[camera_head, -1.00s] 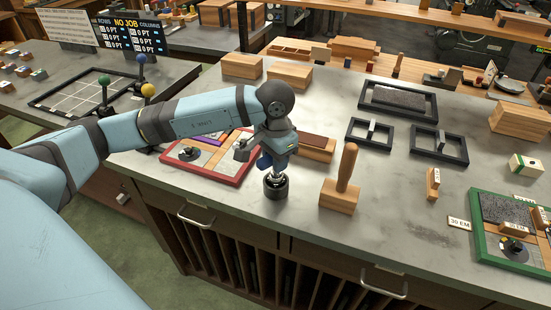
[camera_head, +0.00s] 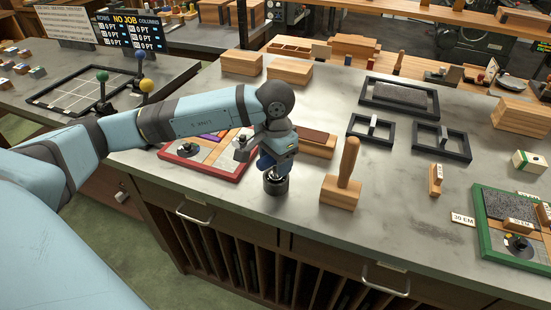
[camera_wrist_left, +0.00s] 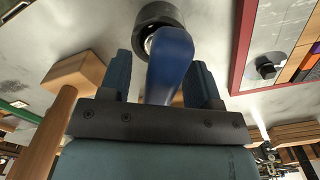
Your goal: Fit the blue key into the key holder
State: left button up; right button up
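The blue key (camera_wrist_left: 171,62) shows between the two fingers of my left gripper (camera_wrist_left: 162,80) in the left wrist view. A gap shows between the key and the left-hand finger; the key overlaps the right-hand finger, so I cannot tell whether the fingers grip it. The key holder, a short black cylinder (camera_head: 276,186), stands on the counter near its front edge, directly below my left gripper (camera_head: 268,163). It also shows beyond the key in the wrist view (camera_wrist_left: 160,14). A bit of silver shows at the holder's mouth; how deep the key sits is hidden. My right gripper is not in view.
A wooden stamp with an upright handle (camera_head: 347,172) stands just right of the holder. A red-framed tray (camera_head: 224,178) lies to the left, and a wooden block (camera_head: 318,151) behind. Black frames (camera_head: 442,155) and a green-framed tray (camera_head: 478,235) are to the right.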

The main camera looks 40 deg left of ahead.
pick_arm(q)
jog(key=shift+f, duration=0.15)
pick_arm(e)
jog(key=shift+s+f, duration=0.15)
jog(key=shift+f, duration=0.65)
pick_arm(q)
jog(key=shift+r, duration=0.35)
notch_tip(320, 180, up, 13)
jog(key=shift+r, duration=0.2)
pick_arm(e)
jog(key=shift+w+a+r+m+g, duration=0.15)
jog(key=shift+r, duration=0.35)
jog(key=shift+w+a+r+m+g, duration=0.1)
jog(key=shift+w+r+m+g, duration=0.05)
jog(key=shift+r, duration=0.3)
pick_arm(q)
jog(key=shift+s, duration=0.1)
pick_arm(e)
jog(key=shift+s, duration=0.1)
